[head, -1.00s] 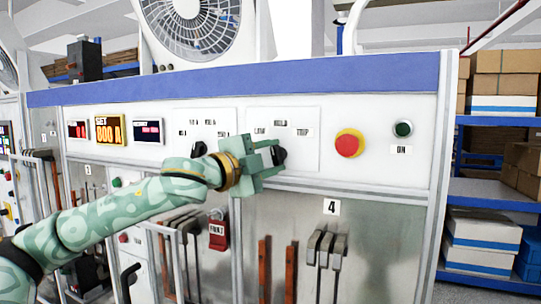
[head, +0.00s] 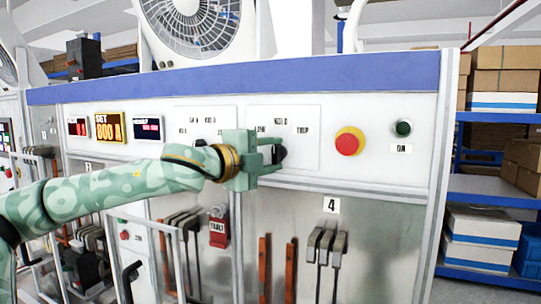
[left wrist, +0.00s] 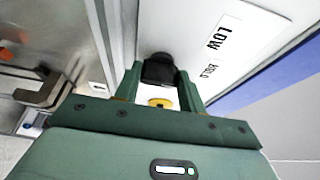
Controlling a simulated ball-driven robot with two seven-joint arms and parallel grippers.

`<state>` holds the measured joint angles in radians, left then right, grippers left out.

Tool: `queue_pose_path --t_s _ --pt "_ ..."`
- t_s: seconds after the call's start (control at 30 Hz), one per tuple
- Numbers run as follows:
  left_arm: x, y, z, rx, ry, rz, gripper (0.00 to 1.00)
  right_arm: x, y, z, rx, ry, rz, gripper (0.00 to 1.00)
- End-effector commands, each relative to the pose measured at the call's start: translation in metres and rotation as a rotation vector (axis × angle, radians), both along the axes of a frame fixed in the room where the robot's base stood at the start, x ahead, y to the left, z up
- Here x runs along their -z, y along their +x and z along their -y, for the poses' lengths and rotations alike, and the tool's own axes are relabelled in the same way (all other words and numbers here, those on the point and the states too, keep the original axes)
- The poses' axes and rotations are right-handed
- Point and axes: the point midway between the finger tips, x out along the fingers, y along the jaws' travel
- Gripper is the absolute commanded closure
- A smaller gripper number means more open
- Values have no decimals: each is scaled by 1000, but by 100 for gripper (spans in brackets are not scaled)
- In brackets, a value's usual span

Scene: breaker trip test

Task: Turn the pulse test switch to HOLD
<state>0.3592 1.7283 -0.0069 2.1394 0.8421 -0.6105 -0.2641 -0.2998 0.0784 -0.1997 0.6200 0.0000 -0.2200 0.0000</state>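The pulse test switch is a black knob (head: 281,154) on a white plate (head: 311,152) marked LOW, HOLD and TRIP. HOLD is the top middle label. My left gripper (head: 272,153) is at the knob, coming from the left, and hides part of it. In the left wrist view the knob (left wrist: 159,69) lies between the two fingertips, with small gaps seeming to show beside it. The LOW and HOLD labels show to its right there. Which mark the knob points to cannot be told. My right gripper is not in view.
A red emergency button (head: 348,143) on a yellow base and a dark green ON button (head: 403,128) are right of the switch. Another labelled plate (head: 190,116) is on the left, its knob partly hidden. Levers (head: 327,243) and a red FAULT tag (head: 218,229) are below.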

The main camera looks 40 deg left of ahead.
Motion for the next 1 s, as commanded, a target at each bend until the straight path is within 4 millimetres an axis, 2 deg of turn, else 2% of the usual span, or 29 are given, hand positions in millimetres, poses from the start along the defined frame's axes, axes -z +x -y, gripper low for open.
queue_pose_path --t_s 0.03,0.07,0.1,0.37,0.57,0.77,0.87,1.0 --pt "2 0 1 2 -1 -3 49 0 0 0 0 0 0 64" --pt "2 0 1 2 -1 -3 41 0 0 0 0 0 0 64" --pt "1 0 1 1 -1 -3 38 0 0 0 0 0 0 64" --pt "1 0 0 1 -1 -1 38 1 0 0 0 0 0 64" --pt "2 -8 1 3 4 3 38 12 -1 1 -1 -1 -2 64" --pt "4 -31 -3 -3 3 5 38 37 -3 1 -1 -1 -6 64" --pt "6 -53 -5 -5 8 3 38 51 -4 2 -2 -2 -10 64" --pt "2 -88 -9 -8 4 2 38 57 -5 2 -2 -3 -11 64"
